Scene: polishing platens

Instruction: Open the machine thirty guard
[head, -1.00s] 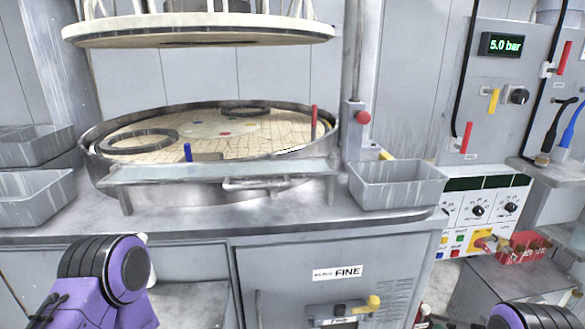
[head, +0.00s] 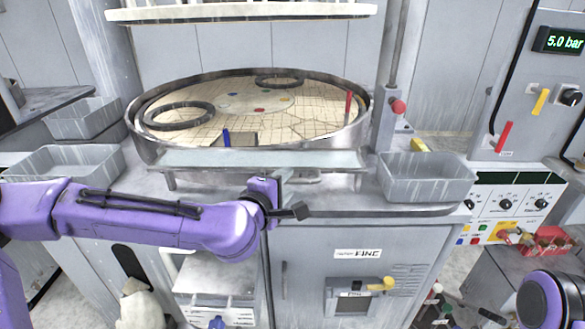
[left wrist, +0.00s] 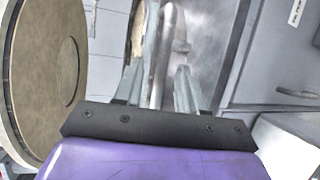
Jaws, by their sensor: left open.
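The guard (head: 230,159) is a low, pale, see-through panel across the front of the round platen (head: 250,112). Its metal handle was plain earlier but is now mostly hidden behind my left gripper (head: 284,180) in the head view. In the left wrist view the handle (left wrist: 167,35) is a grey bar running between the two open fingers of my left gripper (left wrist: 160,90). The fingers stand on either side of it; I cannot tell if either touches. My right arm shows at the lower right, its gripper out of view.
Grey trays stand left (head: 70,162) and right (head: 428,178) of the platen. A red-knobbed post (head: 397,107) rises beside the right tray. A white-rimmed upper plate (head: 245,12) hangs above. The cabinet (head: 350,255) below is labelled FINE. A control panel (head: 505,205) stands at the right.

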